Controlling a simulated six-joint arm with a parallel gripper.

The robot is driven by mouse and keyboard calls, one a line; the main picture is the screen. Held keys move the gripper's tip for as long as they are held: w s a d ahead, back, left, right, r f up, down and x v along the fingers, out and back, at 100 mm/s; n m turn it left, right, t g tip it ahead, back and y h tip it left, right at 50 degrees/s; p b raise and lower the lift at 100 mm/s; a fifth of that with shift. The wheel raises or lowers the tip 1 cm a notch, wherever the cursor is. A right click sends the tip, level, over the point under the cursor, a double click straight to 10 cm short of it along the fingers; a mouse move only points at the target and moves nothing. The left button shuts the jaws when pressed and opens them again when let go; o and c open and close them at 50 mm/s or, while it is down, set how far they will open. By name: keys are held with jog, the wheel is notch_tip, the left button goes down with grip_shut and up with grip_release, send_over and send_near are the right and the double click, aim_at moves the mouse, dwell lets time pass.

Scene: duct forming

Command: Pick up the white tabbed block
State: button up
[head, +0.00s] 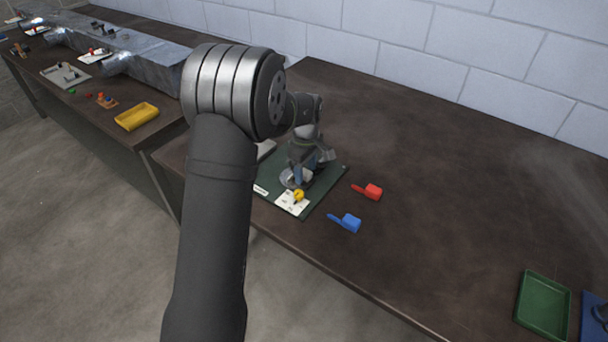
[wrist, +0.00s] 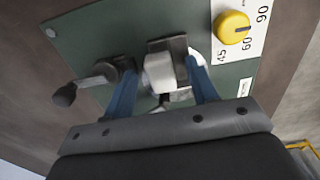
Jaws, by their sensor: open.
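The white tabbed block (wrist: 158,74) shows in the wrist view, partly under a dark metal clamp piece (wrist: 179,50) of a fixture on a green plate (wrist: 90,35). My gripper (wrist: 161,68) is open, with its blue fingers on either side of the white block. I cannot tell whether either finger touches it. In the head view my gripper (head: 310,164) is low over the green plate (head: 322,190), and it hides the white block there.
A lever with a dark knob (wrist: 64,95) lies close left of my fingers; a yellow dial (wrist: 234,27) is at the right. A red tabbed block (head: 373,192) and a blue one (head: 350,223) lie right of the plate. A green tray (head: 544,304) stands farther right.

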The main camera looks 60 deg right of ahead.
grip_shut()
jog(key=shift+r, duration=0.15)
